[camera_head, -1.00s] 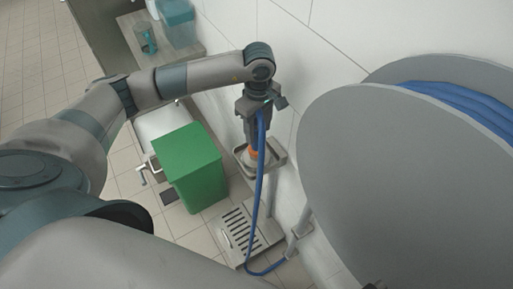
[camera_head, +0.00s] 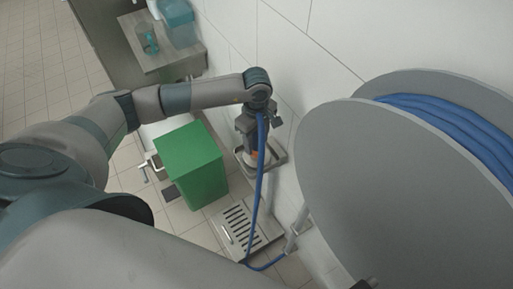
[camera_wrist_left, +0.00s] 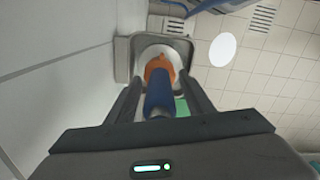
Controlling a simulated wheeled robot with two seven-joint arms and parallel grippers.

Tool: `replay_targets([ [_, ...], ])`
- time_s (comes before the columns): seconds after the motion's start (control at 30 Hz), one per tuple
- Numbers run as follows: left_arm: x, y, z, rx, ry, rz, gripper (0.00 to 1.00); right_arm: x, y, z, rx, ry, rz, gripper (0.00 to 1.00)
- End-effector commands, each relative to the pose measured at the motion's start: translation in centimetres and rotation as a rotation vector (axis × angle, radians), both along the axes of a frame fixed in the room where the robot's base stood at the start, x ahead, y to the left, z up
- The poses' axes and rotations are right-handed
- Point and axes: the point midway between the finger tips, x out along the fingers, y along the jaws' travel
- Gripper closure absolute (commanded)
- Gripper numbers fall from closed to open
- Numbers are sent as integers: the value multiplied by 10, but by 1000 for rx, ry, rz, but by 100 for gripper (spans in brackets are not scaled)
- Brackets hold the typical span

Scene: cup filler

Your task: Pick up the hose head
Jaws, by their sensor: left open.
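The hose head, with an orange part (camera_head: 252,155) and a blue part, sits in a grey holder (camera_head: 276,161) on the wall. In the left wrist view its orange end (camera_wrist_left: 160,69) is in the holder's round opening and its blue part (camera_wrist_left: 158,98) points toward me. My left gripper (camera_head: 250,145) is above the holder, open. In the left wrist view the left gripper (camera_wrist_left: 162,88) has one finger on each side of the blue part, apparently without gripping it. The gripper hides much of the hose head in the head view. My right gripper is not visible.
A blue hose (camera_head: 261,185) hangs past my gripper to the floor. A large grey hose reel (camera_head: 400,190) fills the right side. A green box (camera_head: 190,165) stands left of the holder, and a metal floor drain (camera_head: 240,222) lies below. The white wall (camera_head: 300,60) is close behind.

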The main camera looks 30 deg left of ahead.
Motion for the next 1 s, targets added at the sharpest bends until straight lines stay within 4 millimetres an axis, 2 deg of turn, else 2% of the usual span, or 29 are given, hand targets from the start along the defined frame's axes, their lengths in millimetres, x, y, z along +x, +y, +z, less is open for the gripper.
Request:
replay_targets([
  [0.53,0,0,-5,1,-1,-1,52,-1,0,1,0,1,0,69],
  [0.7,0,0,-4,1,-1,-1,93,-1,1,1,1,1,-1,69],
  [0.73,0,0,-4,1,-1,-1,97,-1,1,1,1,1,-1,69],
  [1.0,1,0,-3,0,-3,-1,97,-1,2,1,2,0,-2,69],
])
